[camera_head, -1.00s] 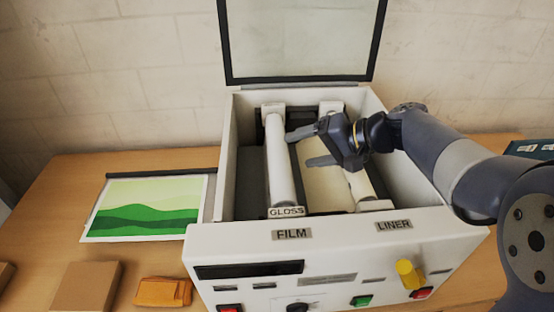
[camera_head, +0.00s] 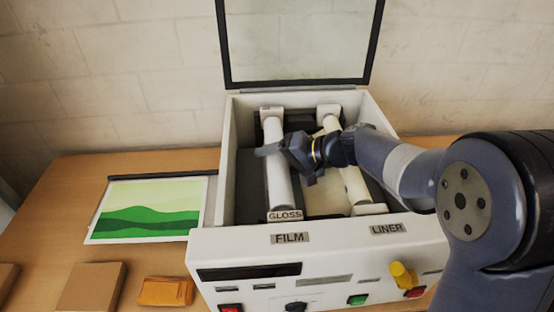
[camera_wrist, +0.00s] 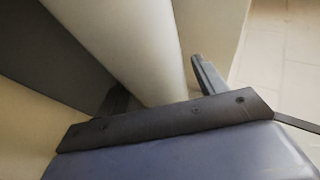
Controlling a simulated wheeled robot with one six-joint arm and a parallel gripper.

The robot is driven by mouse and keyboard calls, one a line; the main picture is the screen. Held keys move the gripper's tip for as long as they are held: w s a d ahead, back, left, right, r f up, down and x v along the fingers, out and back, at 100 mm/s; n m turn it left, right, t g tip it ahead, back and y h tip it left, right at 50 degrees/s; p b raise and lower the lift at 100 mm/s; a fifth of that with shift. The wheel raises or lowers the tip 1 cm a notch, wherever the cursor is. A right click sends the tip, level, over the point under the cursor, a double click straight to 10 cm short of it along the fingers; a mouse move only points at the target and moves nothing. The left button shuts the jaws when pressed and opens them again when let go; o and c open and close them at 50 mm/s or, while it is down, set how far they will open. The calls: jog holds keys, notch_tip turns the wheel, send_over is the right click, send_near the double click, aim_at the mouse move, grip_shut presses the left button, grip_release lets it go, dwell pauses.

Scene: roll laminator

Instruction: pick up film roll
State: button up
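The film roll (camera_head: 278,185) is a long white cylinder in the left half of the open laminator (camera_head: 225,190), above the GLOSS tag (camera_head: 285,215) and FILM label. My gripper (camera_head: 284,165) is at the roll's middle, reaching in from the right. One finger crosses over the roll in the head view; the other shows just right of it. In the wrist view, the film roll (camera_wrist: 125,45) runs down between the two spread fingers (camera_wrist: 160,90). The fingers look open, with the roll between them; contact cannot be told. The roll rests in its place.
A liner roll (camera_head: 355,185) lies parallel on the right, partly behind my arm. The laminator's walls surround both rolls, and its glass lid (camera_head: 300,40) stands raised behind. A green picture (camera_head: 145,210), a brown box (camera_head: 92,287) and an orange packet (camera_head: 165,291) lie left.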

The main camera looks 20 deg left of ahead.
jog(key=c, duration=1.3)
jog(key=shift+r, duration=0.1)
notch_tip(320, 180, up, 28)
jog(key=shift+d+f, duration=0.1)
